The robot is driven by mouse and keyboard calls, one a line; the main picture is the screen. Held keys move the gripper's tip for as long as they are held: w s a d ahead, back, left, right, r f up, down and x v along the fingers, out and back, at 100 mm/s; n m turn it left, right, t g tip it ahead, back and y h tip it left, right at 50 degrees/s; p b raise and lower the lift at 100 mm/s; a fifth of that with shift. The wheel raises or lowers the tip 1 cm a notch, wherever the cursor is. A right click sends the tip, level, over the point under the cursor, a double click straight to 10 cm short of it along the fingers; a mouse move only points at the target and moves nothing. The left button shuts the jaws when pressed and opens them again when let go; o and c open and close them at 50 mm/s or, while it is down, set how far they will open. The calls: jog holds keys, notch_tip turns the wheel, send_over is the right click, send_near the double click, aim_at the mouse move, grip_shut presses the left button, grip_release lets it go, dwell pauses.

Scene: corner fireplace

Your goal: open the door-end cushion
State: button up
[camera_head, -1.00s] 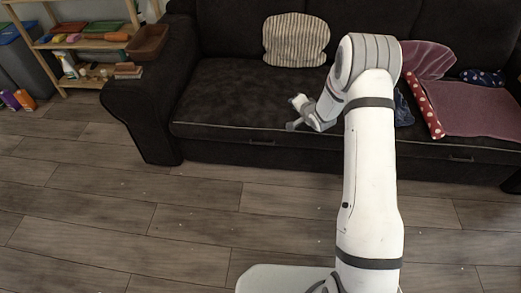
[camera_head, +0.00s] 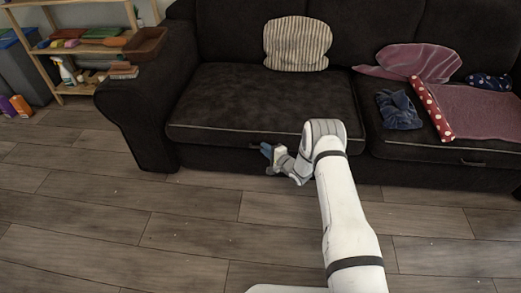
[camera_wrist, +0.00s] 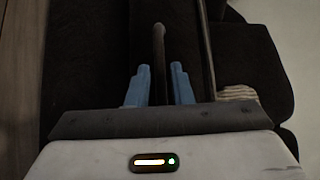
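The dark left seat cushion (camera_head: 255,100) lies flat on the sofa, with a pale piping line along its front edge. I cannot tell from the pictures which cushion is the door-end one. My gripper (camera_head: 268,153) is at the sofa's front, just below this piping. In the wrist view, the blue fingers of my gripper (camera_wrist: 161,82) are apart. A dark bar-like handle (camera_wrist: 158,48) runs between them, with a gap visible on each side. In the head view, my gripper mostly hides this handle.
A striped pillow (camera_head: 297,44) stands on the left cushion against the backrest. A dark blue cloth (camera_head: 399,110), a red dotted roll (camera_head: 432,108) and a mauve blanket (camera_head: 480,112) lie on the right seat. A shelf (camera_head: 80,47) stands left. The floor in front is clear.

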jog(key=shift+x, duration=1.15)
grip_shut()
